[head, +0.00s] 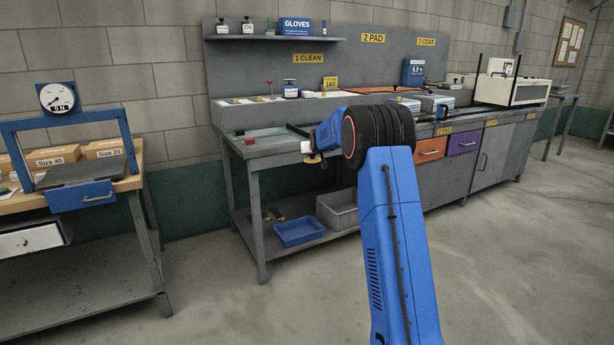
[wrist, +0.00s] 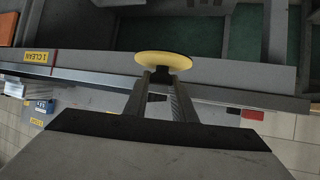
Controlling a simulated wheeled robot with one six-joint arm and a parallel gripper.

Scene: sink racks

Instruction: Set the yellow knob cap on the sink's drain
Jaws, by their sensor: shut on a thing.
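My gripper (head: 308,148) is shut on the yellow knob cap (wrist: 168,60), a round yellow disc with a dark knob between the fingertips in the wrist view. In the head view the cap (head: 313,159) shows as a small yellow edge under the fingers, by the front edge of the grey bench (head: 262,150). In the wrist view the cap overlaps the bench's front strip; I cannot tell its height. The sink's drain cannot be made out in either view; my arm covers part of the bench.
A small red block (head: 249,141) lies on the bench's left end. A blue tray (head: 299,232) and a grey bin (head: 338,210) stand on the lower shelf. A separate table with a blue press (head: 80,196) is at left. Floor between is clear.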

